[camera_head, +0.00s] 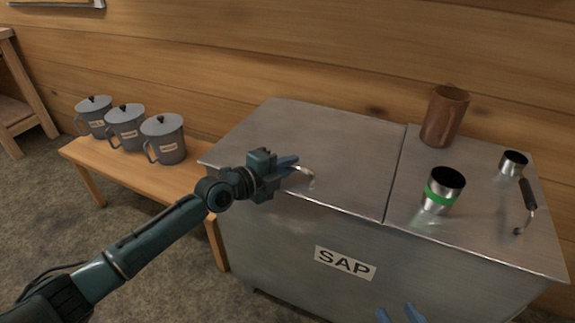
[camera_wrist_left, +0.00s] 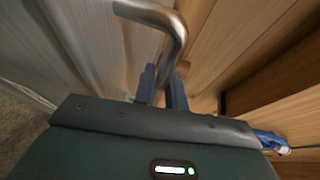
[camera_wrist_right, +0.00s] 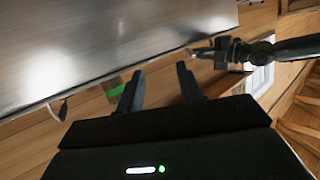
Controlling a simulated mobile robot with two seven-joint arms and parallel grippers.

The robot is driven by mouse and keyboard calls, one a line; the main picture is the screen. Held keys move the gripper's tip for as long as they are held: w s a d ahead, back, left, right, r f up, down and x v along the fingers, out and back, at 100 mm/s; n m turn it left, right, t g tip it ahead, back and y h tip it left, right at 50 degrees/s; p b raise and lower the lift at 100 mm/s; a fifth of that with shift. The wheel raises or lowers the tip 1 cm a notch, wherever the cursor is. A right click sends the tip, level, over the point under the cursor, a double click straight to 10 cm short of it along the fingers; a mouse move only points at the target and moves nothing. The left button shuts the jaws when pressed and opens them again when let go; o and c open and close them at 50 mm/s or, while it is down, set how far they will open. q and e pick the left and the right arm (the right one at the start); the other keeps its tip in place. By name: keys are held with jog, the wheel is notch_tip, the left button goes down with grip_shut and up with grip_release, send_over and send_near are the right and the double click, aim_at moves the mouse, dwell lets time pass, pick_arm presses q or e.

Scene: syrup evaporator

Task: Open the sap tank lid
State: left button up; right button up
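The steel sap tank (camera_head: 345,264), labelled SAP, stands against the wall. Its left lid (camera_head: 330,135) lies flat and closed, with a bent metal handle (camera_head: 307,176) near the front edge. The handle also shows close up in the left wrist view (camera_wrist_left: 172,22). My left gripper (camera_head: 294,163) is at this handle; its fingers are close together with the handle's end between them. My right gripper (camera_head: 397,311) is open and empty in front of the tank, low in the head view; its open fingers show in the right wrist view (camera_wrist_right: 160,72).
On the tank's right half stand a brown cylinder (camera_head: 444,116), a green-banded metal cup (camera_head: 442,191) and a small metal cup (camera_head: 513,163). A dark-handled tool (camera_head: 528,199) is at the right. A bench (camera_head: 150,180) at left holds lidded grey pots (camera_head: 164,139).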

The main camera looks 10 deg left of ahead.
pick_arm(q)
grip_shut()
